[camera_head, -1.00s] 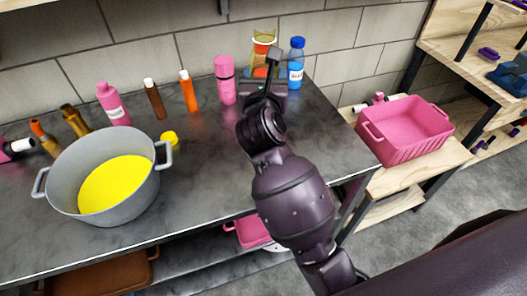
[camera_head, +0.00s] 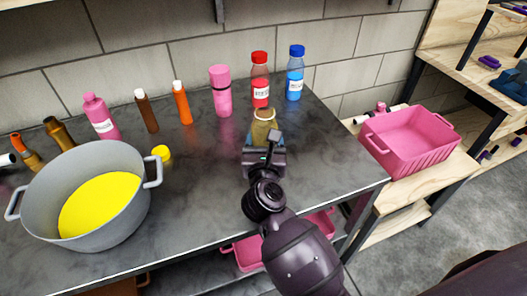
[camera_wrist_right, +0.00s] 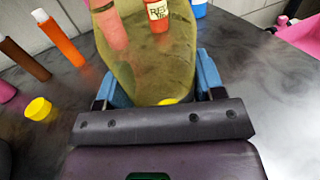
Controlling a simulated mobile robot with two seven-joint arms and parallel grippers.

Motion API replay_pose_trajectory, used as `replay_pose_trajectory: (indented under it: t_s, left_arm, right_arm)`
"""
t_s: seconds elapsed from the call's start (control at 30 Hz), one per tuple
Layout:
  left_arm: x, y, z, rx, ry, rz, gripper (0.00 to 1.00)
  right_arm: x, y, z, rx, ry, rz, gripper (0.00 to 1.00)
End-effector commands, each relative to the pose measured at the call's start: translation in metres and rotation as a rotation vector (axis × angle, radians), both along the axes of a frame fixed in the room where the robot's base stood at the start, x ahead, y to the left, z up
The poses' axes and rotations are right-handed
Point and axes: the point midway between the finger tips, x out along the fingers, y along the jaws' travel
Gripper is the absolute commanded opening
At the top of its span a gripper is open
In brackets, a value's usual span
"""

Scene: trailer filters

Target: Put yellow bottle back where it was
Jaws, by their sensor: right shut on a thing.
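The yellow bottle (camera_head: 263,130) is see-through, with an open, uncapped top. It stands upright in my right gripper (camera_head: 264,146), in front of the red bottle. In the right wrist view the yellow bottle (camera_wrist_right: 150,65) fills the middle between the blue fingers of my right gripper (camera_wrist_right: 157,88), which are shut on it. Its base is hidden, so I cannot tell whether it touches the counter. A yellow cap (camera_head: 161,153) lies on the counter beside the pot. My left gripper is not in view.
A grey pot (camera_head: 85,195) of yellow liquid stands on the dark counter (camera_head: 200,190) at left. Along the wall stand a red bottle (camera_head: 260,80), blue bottle (camera_head: 295,74), pink bottle (camera_head: 220,90), orange bottle (camera_head: 181,103) and others. A pink crate (camera_head: 410,140) sits at right.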

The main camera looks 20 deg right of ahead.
Motion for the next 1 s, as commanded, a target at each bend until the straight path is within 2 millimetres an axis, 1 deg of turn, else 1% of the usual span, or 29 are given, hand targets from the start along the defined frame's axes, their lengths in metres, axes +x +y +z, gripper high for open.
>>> replay_pose_trajectory:
  t_s: [0.03, 0.1, 0.2, 0.5, 0.7, 0.73, 0.87, 1.0]
  left_arm:
    - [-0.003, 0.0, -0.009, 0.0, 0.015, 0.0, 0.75]
    - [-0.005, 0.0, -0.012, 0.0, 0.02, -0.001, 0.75]
    - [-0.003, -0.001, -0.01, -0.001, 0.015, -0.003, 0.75]
    - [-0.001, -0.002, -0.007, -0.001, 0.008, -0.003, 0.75]
    - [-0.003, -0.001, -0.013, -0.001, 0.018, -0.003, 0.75]
    - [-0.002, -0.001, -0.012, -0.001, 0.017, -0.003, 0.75]
    - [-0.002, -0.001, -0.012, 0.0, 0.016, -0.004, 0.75]
    - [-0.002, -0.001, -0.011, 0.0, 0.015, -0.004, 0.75]
  right_arm:
    - [0.0, 0.0, -0.017, -0.002, 0.01, 0.0, 0.29]
    - [0.0, 0.0, -0.026, -0.001, 0.01, 0.0, 0.29]
    - [0.0, 0.0, -0.033, -0.001, 0.007, 0.0, 0.29]
    - [0.0, 0.0, -0.032, 0.0, 0.0, 0.0, 0.29]
    - [0.0, 0.0, -0.038, 0.001, 0.002, -0.001, 0.29]
    - [0.0, 0.0, -0.037, 0.001, 0.002, -0.001, 0.67]
    - [0.0, 0.0, -0.036, 0.0, 0.001, -0.001, 0.87]
    - [0.0, 0.0, -0.036, 0.0, 0.001, 0.0, 0.88]
